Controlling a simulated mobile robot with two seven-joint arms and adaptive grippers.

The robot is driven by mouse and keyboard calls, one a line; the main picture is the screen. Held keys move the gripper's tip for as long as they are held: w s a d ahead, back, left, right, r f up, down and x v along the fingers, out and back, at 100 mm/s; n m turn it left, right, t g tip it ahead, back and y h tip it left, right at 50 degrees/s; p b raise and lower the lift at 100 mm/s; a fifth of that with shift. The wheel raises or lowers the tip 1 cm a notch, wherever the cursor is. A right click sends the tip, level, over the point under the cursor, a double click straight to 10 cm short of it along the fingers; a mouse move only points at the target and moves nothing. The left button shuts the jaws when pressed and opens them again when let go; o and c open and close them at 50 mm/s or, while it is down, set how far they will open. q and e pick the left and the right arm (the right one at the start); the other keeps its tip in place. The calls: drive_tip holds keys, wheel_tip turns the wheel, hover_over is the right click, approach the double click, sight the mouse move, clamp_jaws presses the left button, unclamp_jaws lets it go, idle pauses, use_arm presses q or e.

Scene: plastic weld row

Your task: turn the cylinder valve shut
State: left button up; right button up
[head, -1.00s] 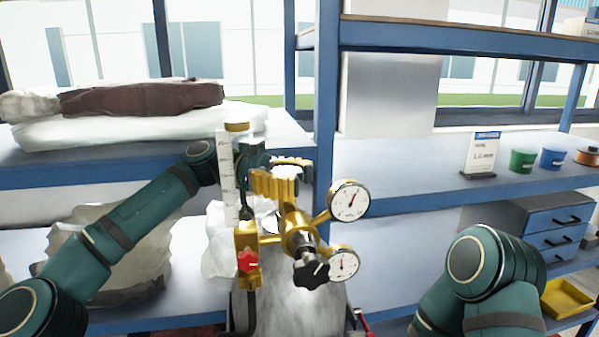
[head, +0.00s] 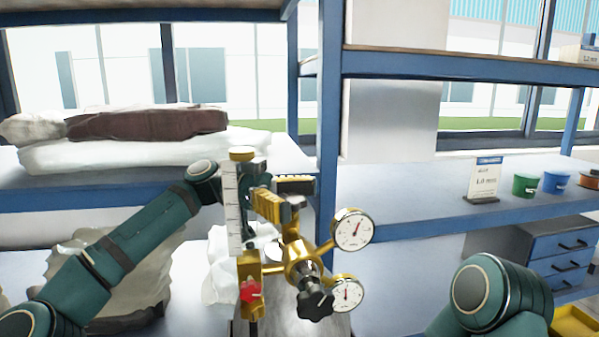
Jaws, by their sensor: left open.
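A grey gas cylinder (head: 288,322) stands at the lower middle, with a brass regulator (head: 298,255) at its top. The regulator carries two round white gauges, a black star knob (head: 314,304), and a clear flow tube (head: 232,205) with a red knob (head: 250,291). My left gripper (head: 283,195) is open just above and behind the regulator, right of the flow tube. Gold ridged parts show there; I cannot clearly separate fingers from valve, or tell whether they touch. The cylinder valve's handle is largely hidden. My right gripper is out of view; only its arm shows at lower right.
Blue shelving (head: 328,150) stands close behind the cylinder. White and brown sacks (head: 145,125) lie on the left shelf. A sign (head: 485,180), green and blue tubs and a blue drawer unit (head: 558,247) are at right. Shelf space between post and sign is clear.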

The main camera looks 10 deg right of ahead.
sight(300, 199)
use_arm(q)
wheel_tip(300, 199, up, 9)
drive_tip(key=shift+f, duration=0.2)
idle(0.3)
